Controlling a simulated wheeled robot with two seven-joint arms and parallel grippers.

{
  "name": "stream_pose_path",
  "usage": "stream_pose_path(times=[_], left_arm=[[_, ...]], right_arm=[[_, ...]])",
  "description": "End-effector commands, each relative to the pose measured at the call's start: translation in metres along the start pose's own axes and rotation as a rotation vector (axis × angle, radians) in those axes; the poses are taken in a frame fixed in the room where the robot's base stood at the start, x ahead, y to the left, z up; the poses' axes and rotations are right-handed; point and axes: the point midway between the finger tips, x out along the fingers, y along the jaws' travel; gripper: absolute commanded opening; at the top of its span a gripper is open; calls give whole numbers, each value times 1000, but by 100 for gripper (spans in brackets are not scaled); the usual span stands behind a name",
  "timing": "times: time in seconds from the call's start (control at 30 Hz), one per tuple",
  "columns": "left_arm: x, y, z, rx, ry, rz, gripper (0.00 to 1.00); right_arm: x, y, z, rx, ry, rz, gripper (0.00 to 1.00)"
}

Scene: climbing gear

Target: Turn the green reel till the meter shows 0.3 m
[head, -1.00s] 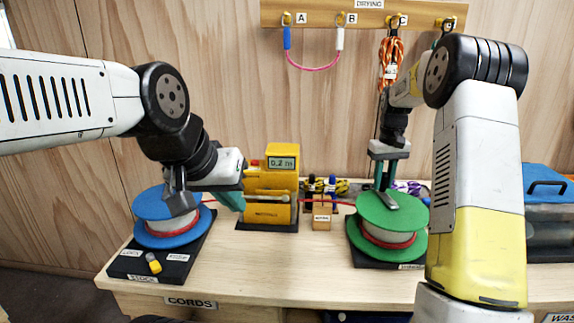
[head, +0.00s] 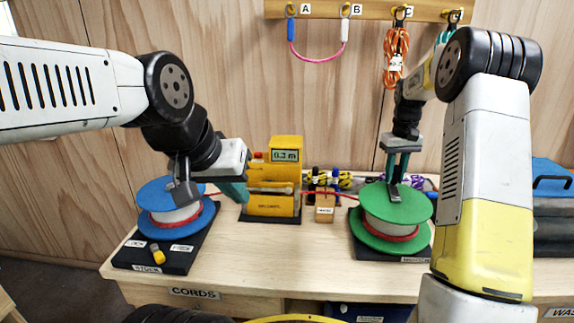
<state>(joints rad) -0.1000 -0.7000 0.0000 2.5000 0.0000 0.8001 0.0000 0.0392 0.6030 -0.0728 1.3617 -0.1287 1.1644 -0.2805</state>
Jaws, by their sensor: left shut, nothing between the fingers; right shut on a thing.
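The green reel (head: 412,205) sits on a dark base at the right, with red cord wound on its pale drum. My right gripper (head: 394,182) points down at the reel's top, shut on a small part there, mostly hidden by the fingers. The yellow meter (head: 272,204) stands mid-table, and its display (head: 286,156) appears to read 0.3 m. Red cord (head: 335,194) runs between the meter and the green reel. The blue reel (head: 160,230) is at the left on its own base. My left gripper (head: 238,192) is shut and empty between the blue reel and meter.
A small wooden block (head: 325,214) stands between meter and green reel. A yellow-knobbed lock (head: 157,256) is on the blue reel's base. A wall rack (head: 370,10) holds a pink cord and an orange coil (head: 396,58). The table's front middle (head: 290,255) is clear.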

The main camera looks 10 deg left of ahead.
Motion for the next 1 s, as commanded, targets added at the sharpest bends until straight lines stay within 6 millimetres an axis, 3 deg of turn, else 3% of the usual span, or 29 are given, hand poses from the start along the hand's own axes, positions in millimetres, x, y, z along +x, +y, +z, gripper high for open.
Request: stream_pose_path(times=[1.0], left_arm=[[0,0,0,0,0,0,0]], right_arm=[[1,7,4,0,-3,-1,0]])
